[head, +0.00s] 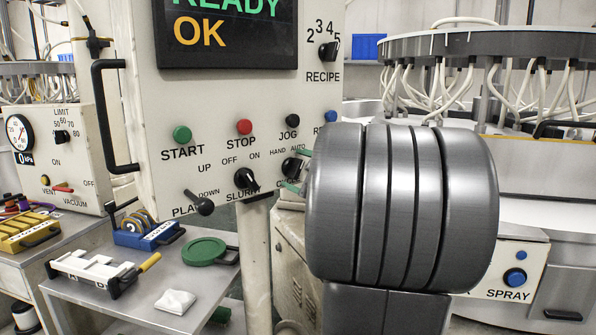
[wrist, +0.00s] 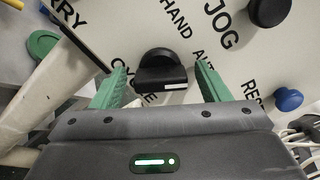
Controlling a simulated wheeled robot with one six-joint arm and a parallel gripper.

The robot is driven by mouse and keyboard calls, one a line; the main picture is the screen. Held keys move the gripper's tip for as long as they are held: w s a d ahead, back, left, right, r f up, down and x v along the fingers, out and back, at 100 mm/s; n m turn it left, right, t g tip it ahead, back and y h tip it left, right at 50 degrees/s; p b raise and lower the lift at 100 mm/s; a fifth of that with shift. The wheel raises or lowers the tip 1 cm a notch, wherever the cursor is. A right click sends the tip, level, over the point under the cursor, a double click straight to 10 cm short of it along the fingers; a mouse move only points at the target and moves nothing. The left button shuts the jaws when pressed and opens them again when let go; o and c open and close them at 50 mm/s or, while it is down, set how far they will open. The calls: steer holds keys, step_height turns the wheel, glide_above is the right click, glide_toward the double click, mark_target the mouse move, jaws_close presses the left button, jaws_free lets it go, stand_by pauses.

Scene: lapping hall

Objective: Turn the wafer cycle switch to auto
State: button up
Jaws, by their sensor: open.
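The black wafer cycle switch (head: 291,167) is on the white control panel, below the HAND and AUTO lettering. In the wrist view the switch (wrist: 160,70) sits between the two green fingers of my gripper (wrist: 162,78). The fingers are open, one on each side of its grip bar, with a small gap showing on both sides. A white mark shows near the bar's right end, on the side of the AUTO lettering. I cannot tell the setting for sure. In the head view my gripper (head: 298,170) is at the panel, and its grey body hides part of the panel's right side.
A black jog button (head: 292,121) and a blue button (head: 331,116) sit above the switch. A low table (head: 140,302) holding tools stands at lower left.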

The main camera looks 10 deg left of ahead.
steer(key=v, duration=1.3)
steer(key=shift+s+d, duration=0.25)
steer(key=shift+d, duration=0.05)
steer(key=x, duration=1.4)
steer(key=shift+d, duration=0.15)
